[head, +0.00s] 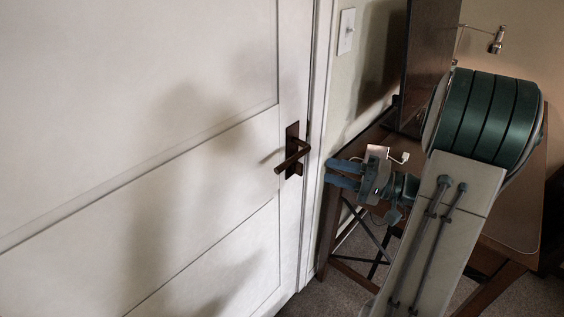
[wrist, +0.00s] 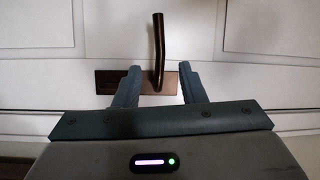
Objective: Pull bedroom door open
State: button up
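The white panelled bedroom door (head: 130,150) fills the left of the head view and looks closed against its frame. Its dark bronze lever handle (head: 292,155) sits near the door's right edge and points left. In the wrist view the handle (wrist: 158,50) rises from its plate (wrist: 108,82), between and beyond my fingertips. My gripper (head: 337,173) is open and empty, to the right of the handle and a little lower in the head view. In the wrist view its two blue fingers (wrist: 161,82) stand apart, with no contact on the handle visible.
A brown desk (head: 520,215) with a dark upright panel (head: 430,55) stands to the right, behind my arm. A small lamp (head: 496,42) is at the upper right. A light switch (head: 346,31) is on the wall beside the door frame. Grey carpet (head: 355,245) shows below.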

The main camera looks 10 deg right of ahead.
jog(key=p+x, duration=0.1)
jog(key=x, duration=1.2)
jog(key=shift+c, duration=0.4)
jog(key=shift+s, duration=0.1)
grip_shut()
